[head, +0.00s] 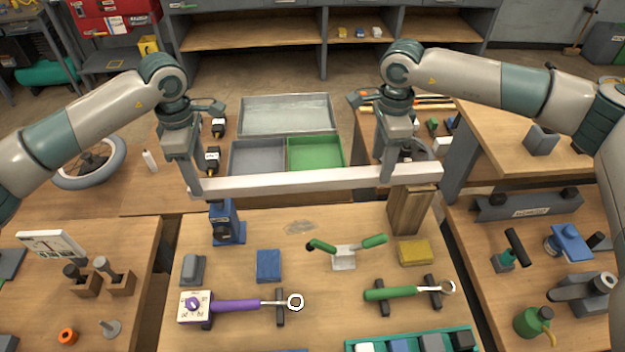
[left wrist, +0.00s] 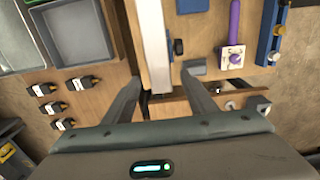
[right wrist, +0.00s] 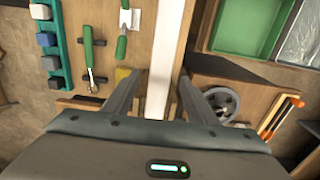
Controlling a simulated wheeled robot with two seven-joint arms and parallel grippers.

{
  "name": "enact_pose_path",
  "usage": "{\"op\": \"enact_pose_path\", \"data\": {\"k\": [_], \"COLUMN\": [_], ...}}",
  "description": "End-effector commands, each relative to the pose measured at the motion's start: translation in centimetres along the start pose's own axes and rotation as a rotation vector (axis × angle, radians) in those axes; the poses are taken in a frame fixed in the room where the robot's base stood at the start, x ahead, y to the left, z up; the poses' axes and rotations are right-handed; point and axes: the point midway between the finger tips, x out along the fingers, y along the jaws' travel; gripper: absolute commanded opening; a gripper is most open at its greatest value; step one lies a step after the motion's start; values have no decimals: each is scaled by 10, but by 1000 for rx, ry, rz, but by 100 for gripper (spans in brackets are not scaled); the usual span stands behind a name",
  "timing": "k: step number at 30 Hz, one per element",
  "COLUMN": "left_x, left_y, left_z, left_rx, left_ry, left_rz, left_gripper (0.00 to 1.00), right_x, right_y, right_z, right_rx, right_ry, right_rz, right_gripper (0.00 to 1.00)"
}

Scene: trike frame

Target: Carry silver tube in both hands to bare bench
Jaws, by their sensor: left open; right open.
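The silver tube (head: 310,179) is a long pale square bar lying level across the far edge of the middle bench (head: 300,228). It lies over a blue stand (head: 227,222) at the left and a wooden block (head: 410,208) at the right; contact is hard to tell. My left gripper (head: 194,184) is open at the tube's left end; the tube (left wrist: 152,40) runs between its fingers (left wrist: 160,80). My right gripper (head: 387,172) is open near the tube's right end, with the tube (right wrist: 166,55) between its fingers (right wrist: 160,85).
Grey and green trays (head: 315,152) sit beyond the tube. Side benches hold tools; the upper right bench (head: 500,135) has clear wood.

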Motion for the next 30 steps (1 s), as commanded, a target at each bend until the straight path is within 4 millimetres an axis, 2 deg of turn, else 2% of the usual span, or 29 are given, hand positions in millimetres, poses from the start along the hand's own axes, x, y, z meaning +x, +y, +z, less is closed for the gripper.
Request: {"op": "enact_pose_path", "data": {"k": [3,9,22,23,28,29,30], "left_x": [18,37,44,44,43,43,43], "left_y": [-1,0,0,0,0,0,0], "left_z": [0,0,0,0,0,0,0], "left_rx": [0,0,0,0,0,0,0], "left_ry": [0,0,0,0,0,0,0], "left_rz": [-1,0,0,0,1,1,1], "left_gripper": [52,52,52,47,6,0,0], "right_x": [18,37,43,43,43,43,43], "right_y": [0,0,0,0,0,0,0], "right_z": [0,0,0,0,0,0,0], "right_rx": [0,-1,-1,-1,-1,-1,-1], "right_ry": [1,0,1,0,0,0,0], "right_rz": [1,0,-1,-1,-1,-1,-1], "right_gripper": [52,52,52,47,6,0,0]}}
